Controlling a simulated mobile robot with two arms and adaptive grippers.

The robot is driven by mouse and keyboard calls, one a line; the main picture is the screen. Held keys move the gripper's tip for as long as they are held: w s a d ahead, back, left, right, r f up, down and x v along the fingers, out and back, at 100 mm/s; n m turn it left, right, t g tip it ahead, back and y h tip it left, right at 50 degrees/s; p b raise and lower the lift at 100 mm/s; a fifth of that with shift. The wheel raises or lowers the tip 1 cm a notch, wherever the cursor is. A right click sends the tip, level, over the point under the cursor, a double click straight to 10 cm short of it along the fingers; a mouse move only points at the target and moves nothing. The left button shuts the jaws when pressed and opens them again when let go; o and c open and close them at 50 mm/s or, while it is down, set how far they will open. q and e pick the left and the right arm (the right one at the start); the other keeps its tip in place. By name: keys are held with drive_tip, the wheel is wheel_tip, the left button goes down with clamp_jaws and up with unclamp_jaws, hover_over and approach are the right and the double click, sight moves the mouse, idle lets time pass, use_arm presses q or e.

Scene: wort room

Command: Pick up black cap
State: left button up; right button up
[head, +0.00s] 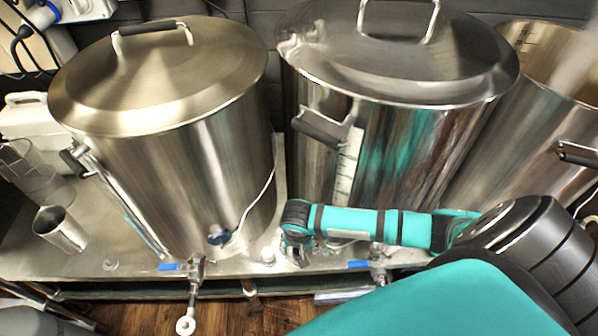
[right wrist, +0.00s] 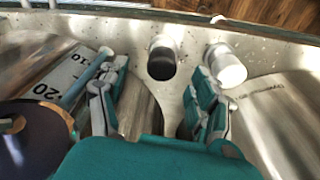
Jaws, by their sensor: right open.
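The black cap (right wrist: 162,62) stands on the pale shelf in the right wrist view, a dark short cylinder with a lighter rim. My right gripper (right wrist: 159,78) is open, with one finger to each side of the cap and slightly short of it, and nothing held. In the head view my right gripper (head: 297,252) reaches from the right, low over the shelf's front edge between two steel kettles. I cannot make out the black cap there; the gripper probably covers it. My left gripper is not in view.
A white cap (right wrist: 228,66) stands close beside the right-hand finger; it also shows in the head view (head: 268,255). The left kettle (head: 185,150) and middle kettle (head: 400,130) flank the gripper. Blue-handled valves (head: 170,267) stick out in front. A steel cup (head: 62,230) stands far left.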

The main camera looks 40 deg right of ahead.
sight(298, 251)
drive_tip(key=f, duration=0.5)
drive_tip(key=shift+w+f+b, duration=0.3)
drive_tip(key=shift+w+b, duration=0.05)
drive_tip(key=c, duration=1.3)
